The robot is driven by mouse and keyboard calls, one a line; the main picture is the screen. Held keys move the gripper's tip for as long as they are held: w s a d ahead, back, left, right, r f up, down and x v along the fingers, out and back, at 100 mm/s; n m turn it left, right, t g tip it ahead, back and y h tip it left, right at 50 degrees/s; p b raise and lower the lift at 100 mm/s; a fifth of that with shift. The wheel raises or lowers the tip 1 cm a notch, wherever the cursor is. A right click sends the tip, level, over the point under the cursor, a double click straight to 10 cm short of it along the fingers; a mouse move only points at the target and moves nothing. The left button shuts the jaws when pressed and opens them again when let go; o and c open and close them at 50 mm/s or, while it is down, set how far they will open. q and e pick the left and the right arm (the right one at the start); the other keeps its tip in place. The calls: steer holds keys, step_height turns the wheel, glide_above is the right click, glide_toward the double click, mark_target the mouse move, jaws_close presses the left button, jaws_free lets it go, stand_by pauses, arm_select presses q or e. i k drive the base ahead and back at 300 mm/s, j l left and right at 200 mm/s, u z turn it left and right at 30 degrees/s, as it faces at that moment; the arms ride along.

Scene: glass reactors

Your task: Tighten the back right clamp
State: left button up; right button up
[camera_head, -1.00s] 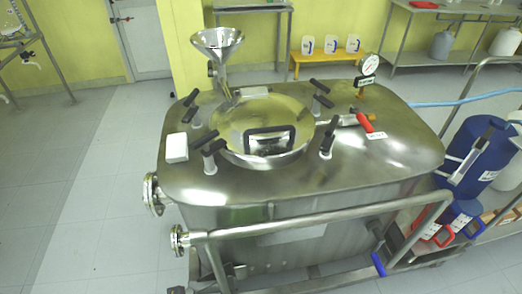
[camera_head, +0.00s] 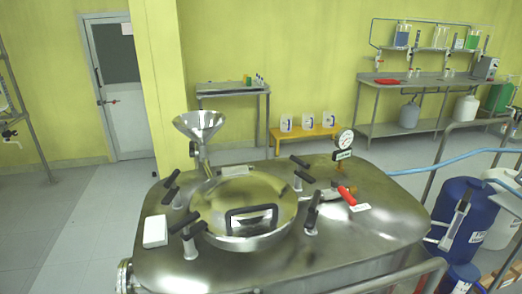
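The back right clamp (camera_head: 300,172) has black handles and sits at the far right of the round lid (camera_head: 240,203) on the steel reactor (camera_head: 375,215). The front right clamp (camera_head: 312,212) stands at the lid's near right, its black handle pointing up. Two more black-handled clamps, the back left clamp (camera_head: 172,189) and the front left clamp (camera_head: 188,236), stand on the lid's left side. Neither of my grippers is in view.
A steel funnel (camera_head: 199,126), a pressure gauge (camera_head: 344,139), a red-handled valve (camera_head: 346,195) and a white box (camera_head: 155,231) are on the reactor top. A blue barrel (camera_head: 461,215) and metal railing stand at right. Open floor lies at left.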

mark_target(300, 163)
steer(key=l+u, duration=0.3)
steer(key=u, duration=0.2)
steer(key=l+u, duration=0.3)
steer(key=u, duration=0.15)
steer(key=k+l+u, duration=0.1)
steer(key=l+u, duration=0.15)
steer(key=u, duration=0.25)
